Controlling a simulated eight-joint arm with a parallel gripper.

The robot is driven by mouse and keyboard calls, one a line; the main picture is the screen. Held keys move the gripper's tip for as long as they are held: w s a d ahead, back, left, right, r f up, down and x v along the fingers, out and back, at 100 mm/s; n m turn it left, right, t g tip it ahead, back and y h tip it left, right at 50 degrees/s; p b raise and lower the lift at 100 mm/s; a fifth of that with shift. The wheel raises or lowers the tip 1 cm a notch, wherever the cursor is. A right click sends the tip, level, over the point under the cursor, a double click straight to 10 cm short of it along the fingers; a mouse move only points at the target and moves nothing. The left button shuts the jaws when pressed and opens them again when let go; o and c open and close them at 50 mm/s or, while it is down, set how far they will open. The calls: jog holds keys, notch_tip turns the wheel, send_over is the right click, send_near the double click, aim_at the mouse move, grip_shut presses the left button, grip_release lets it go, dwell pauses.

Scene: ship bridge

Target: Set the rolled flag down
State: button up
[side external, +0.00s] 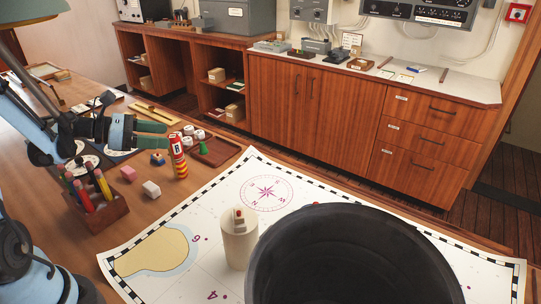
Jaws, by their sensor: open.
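A small upright roll (178,157), red with a white marked band and yellow-orange stripes below, stands on the wooden desk; it looks like the rolled flag. My gripper (164,135) is at the left, with its green fingers pointing right. The fingers are open, and their tips are close to the left of the roll's upper part. I cannot tell whether they touch it. I see nothing held between them.
A cream cylinder (239,245) and large black bin (350,260) stand at the chart (215,195).

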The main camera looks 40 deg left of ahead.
jog(key=v, duration=0.6)
jog(key=s+d+m+g+y, duration=0.2)
jog(key=d+m+g+y, duration=0.2)
jog(key=d+m, duration=1.6)
jog(key=m+y, duration=0.3)
jog(key=m, duration=0.6)
jog(key=shift+s+r+m+g, duration=0.3)
jog(key=shift+s+r+m, duration=0.05)
jog(key=shift+s+m, duration=0.05)
